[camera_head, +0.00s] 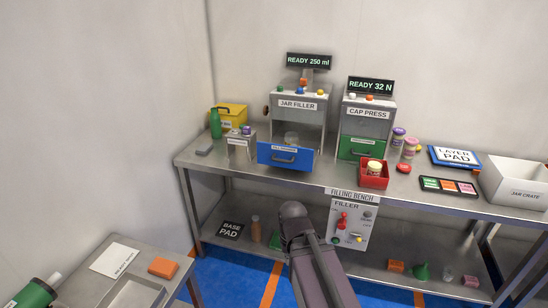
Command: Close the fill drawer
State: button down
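The fill drawer (272,154) has a blue front with a dark handle and a small label. It stands pulled out below the jar filler (298,104), a grey cabinet with a "READY 250 ml" display above it. A clear jar (291,138) shows just behind the blue front; I cannot tell whether it stands in the drawer. My arm rises from the bottom centre, in front of the filling bench and below the drawer, apart from it in the picture. No gripper fingers show.
The cap press (367,117) stands right of the filler with a green drawer. A red bin (374,180) holding a jar sits before it. A filler control panel (350,222) hangs from the bench front. A side table (85,290) stands at lower left; blue floor lies between.

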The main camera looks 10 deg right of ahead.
aim_at(303, 158)
jog(key=z, duration=0.85)
jog(key=i, duration=1)
jog(key=u, duration=0.05)
